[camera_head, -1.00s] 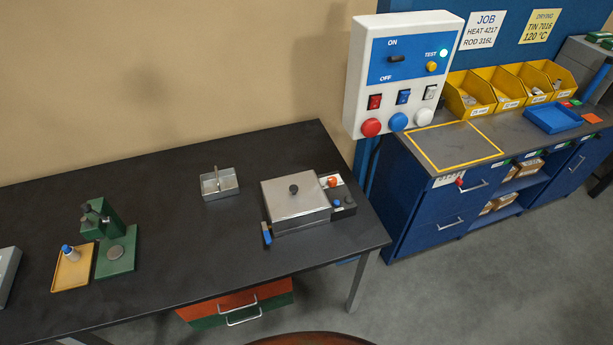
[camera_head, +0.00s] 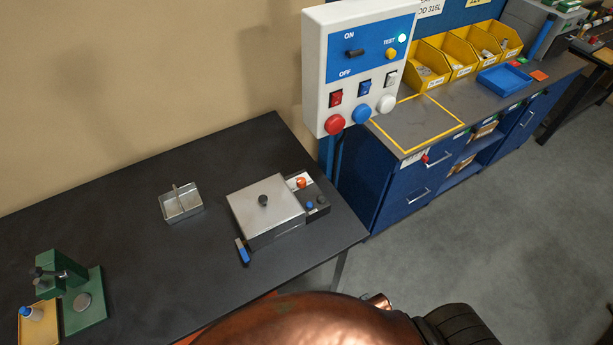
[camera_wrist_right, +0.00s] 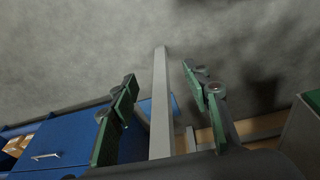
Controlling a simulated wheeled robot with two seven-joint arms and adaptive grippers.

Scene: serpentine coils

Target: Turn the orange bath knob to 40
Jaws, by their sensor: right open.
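The orange bath knob (camera_head: 301,182) sits on the dark control strip (camera_head: 318,200) at the right side of a metal bath with a flat lid (camera_head: 262,205), on the black table. A white patch lies beside the knob; its marks are too small to read. My right gripper shows in the right wrist view (camera_wrist_right: 163,105), with its green-padded fingers apart and nothing between them. A grey metal bar (camera_wrist_right: 161,100) shows beyond the fingers. In the head view my copper-coloured arm (camera_head: 290,318) is at the bottom, and no fingers show there. My left gripper is not in view.
A blue-handled item (camera_head: 243,251) lies at the bath's front left. A metal tray (camera_head: 181,203) and a green press (camera_head: 75,290) stand further left. A white switch panel (camera_head: 360,70) rises behind the bath. A blue cabinet (camera_head: 375,180) stands to the right.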

